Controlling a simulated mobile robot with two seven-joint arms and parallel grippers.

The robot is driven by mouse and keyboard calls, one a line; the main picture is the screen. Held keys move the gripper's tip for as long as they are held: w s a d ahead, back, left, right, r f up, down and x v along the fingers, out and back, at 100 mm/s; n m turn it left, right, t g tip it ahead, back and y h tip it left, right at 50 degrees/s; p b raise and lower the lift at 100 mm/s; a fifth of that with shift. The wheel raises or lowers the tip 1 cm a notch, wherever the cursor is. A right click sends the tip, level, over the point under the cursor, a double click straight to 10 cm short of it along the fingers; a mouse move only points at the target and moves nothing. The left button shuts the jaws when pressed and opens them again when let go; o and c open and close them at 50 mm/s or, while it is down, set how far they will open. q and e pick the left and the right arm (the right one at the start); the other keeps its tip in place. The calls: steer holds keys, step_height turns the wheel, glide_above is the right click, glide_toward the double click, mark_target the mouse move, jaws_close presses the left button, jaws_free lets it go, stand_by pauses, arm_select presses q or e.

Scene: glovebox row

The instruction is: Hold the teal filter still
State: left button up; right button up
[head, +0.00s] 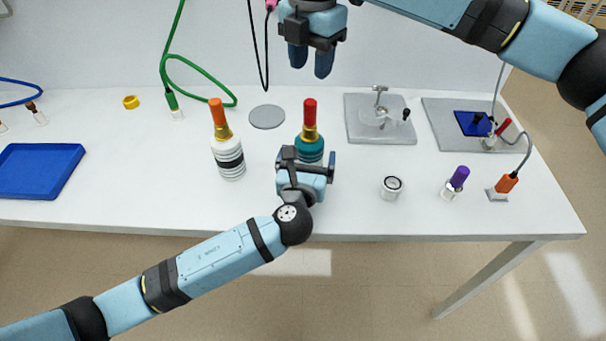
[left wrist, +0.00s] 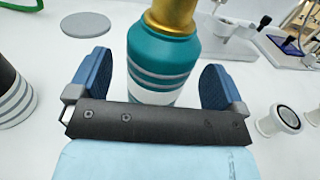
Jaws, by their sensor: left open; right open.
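The teal filter (head: 309,149) stands upright on the white table in the head view, with a gold collar and a red top. In the left wrist view the teal filter (left wrist: 162,58) stands between my left gripper's two blue fingers, with a visible gap on each side. My left gripper (head: 305,160) is open in front of the filter; its fingers (left wrist: 160,85) flank the body without visibly touching it. My right gripper (head: 311,60) is open and empty, high above the back of the table.
A white filter (head: 229,158) with an orange top stands left of the teal one. A grey disc (head: 267,117) lies behind them. Right are a grey plate with a clamp (head: 380,135), a small white cylinder (head: 391,188) and a purple-capped bottle (head: 455,183). A blue tray (head: 40,170) lies far left.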

arm_select(q)
steer(key=shift+w+d, duration=0.1)
steer(key=shift+w, duration=0.85)
steer(key=c, duration=1.1)
steer(key=shift+c, duration=0.2)
